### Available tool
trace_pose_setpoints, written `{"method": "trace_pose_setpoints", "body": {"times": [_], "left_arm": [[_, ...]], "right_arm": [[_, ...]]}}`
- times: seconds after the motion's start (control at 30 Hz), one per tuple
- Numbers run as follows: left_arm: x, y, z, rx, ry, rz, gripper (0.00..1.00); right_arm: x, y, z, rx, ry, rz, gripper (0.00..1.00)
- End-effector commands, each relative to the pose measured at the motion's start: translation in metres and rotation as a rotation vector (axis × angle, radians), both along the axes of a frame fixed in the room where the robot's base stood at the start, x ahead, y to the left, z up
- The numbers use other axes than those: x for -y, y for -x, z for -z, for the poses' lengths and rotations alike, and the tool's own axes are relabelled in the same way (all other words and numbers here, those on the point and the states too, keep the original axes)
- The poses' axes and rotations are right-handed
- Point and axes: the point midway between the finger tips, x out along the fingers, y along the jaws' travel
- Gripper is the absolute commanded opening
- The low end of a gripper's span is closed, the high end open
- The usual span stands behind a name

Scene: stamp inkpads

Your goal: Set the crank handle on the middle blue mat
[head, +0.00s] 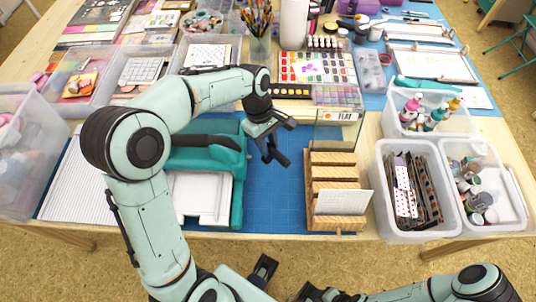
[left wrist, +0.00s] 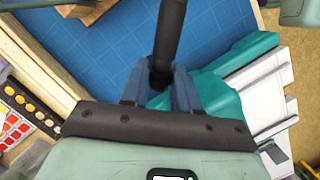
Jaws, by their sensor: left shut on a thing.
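My left gripper (head: 268,133) is shut on the crank handle (head: 275,153), a short dark rod, over the far part of the middle blue mat (head: 274,200). In the left wrist view the handle (left wrist: 170,35) stands out as a black bar from between the blue-grey fingers (left wrist: 165,88), with the blue grid mat (left wrist: 110,55) behind it. I cannot tell whether the handle touches the mat. Dark gripper parts (head: 308,292) show at the bottom edge of the head view, probably my right gripper; their opening is unclear.
A teal press machine (head: 238,190) stands left of the bare mat. A wooden slotted rack (head: 322,222) stands right of it, with a clear box labelled FLAT (head: 335,136) behind. Bins of supplies (head: 405,225) fill the right side. The mat's near middle is clear.

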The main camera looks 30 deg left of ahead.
Motion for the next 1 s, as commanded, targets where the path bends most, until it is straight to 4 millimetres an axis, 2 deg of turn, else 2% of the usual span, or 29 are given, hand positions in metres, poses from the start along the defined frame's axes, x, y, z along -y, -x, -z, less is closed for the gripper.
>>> {"method": "trace_pose_setpoints", "body": {"times": [0.1,0.3,0.4,0.87,0.9,0.93,1.0], "left_arm": [[0.0,0.0,0.01,-0.001,0.0,-0.001,0.0],[0.0,0.001,0.046,-0.004,0.0,0.001,0.0],[0.0,0.0,0.057,-0.002,0.001,0.0,0.0],[0.0,0.0,0.064,0.001,0.0,0.0,0.0],[0.0,0.0,0.063,0.0,0.0,0.0,0.42],[0.0,0.0,0.063,0.0,0.0,0.0,0.52],[0.0,0.0,0.063,0.0,0.0,0.0,0.55]], "right_arm": [[0.0,0.001,0.002,-0.001,0.0,0.0,0.55],[0.0,0.002,0.007,-0.002,0.0,0.0,0.55],[0.0,0.002,0.008,-0.003,0.0,0.0,0.55],[0.0,0.003,0.01,-0.003,0.0,0.0,0.55],[0.0,0.003,0.01,-0.003,0.0,0.0,0.55],[0.0,0.003,0.01,-0.003,0.0,0.0,0.55],[0.0,0.003,0.009,-0.003,0.0,0.0,0.55]]}}
